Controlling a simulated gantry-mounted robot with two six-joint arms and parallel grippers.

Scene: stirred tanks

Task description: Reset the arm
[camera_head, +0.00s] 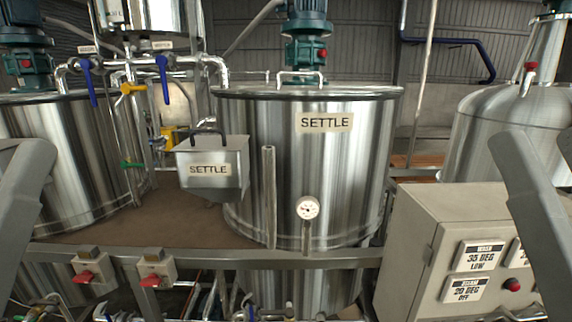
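Grey links of my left arm show at the left edge of the head view, and grey links of my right arm show at the right edge. Neither gripper is in the picture, so I cannot see their fingers or whether they hold anything. Both arm links stand apart from the middle of the picture, with the tanks behind them.
A steel tank labelled SETTLE (345,170) stands in the middle. A small steel box labelled SETTLE (211,185) hangs at its left. A control box (412,245) stands at the lower right. Blue-handled valves (164,77) are at upper left; red switches (150,281) line the front rail.

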